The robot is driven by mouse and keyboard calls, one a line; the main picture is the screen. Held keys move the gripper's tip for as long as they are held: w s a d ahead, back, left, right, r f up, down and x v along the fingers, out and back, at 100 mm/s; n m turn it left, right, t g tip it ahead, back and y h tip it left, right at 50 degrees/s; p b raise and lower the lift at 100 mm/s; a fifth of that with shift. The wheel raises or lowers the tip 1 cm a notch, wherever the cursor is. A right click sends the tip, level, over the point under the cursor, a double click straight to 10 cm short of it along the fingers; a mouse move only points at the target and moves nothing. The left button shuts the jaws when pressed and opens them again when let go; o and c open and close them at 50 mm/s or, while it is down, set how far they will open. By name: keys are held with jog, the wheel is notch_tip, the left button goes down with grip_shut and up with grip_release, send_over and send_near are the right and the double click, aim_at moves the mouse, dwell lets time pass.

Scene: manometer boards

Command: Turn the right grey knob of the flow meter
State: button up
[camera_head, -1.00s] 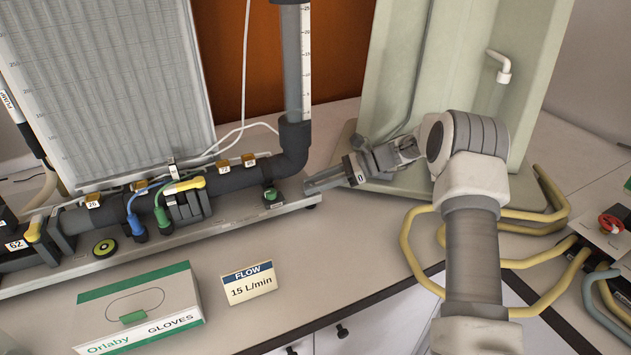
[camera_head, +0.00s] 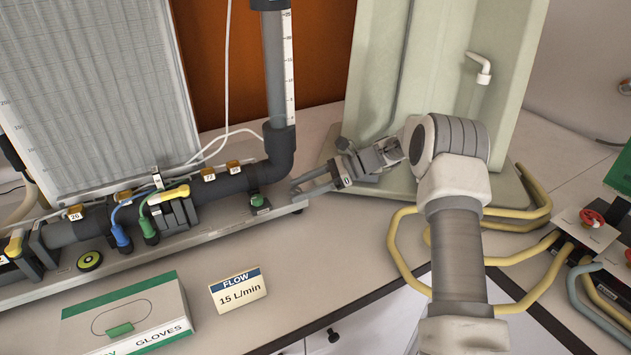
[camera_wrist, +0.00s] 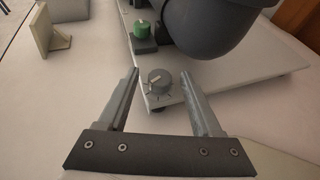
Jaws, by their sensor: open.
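In the wrist view a round grey knob (camera_wrist: 159,81) with a pale pointer line sits on the corner of the light base plate (camera_wrist: 235,79). My gripper (camera_wrist: 158,73) is open, with one finger on each side of the knob in that view; I cannot tell whether either finger touches it. In the head view my gripper (camera_head: 293,190) reaches left to the right end of the flow meter's base plate (camera_head: 215,232), below the dark pipe elbow (camera_head: 280,155). The grey knob is hidden or too small to make out there.
A green knob (camera_wrist: 142,29) stands close behind the grey knob; it also shows in the head view (camera_head: 257,199). The black pipe hangs close above. A flow card (camera_head: 238,291) and a glove box (camera_head: 125,318) stand in front. Yellow hoses (camera_head: 395,245) lie around my arm.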

jog(key=s+v, duration=0.1)
jog(key=v, duration=1.6)
jog(key=shift+w, duration=0.4)
jog(key=shift+r, duration=0.15)
jog(key=s+a+r+n+t+h+p, duration=0.1)
jog(key=s+a+r+n+h, duration=0.3)
jog(key=s+r, duration=0.3)
jog(key=s+a+r+n+h, duration=0.4)
jog(key=s+r, duration=0.2)
jog(key=s, duration=0.2)
jog(key=s+d+n+t+h, duration=0.1)
jog(key=s+n, duration=0.3)
jog(key=s, duration=0.7)
jog(key=s+d+n+t+h+p, duration=0.1)
jog(key=s+n+t+h, duration=0.3)
jog(key=s, duration=0.7)
jog(key=shift+d+f+n+h, duration=0.3)
jog(key=shift+d+n, duration=0.2)
jog(key=shift+n, duration=0.3)
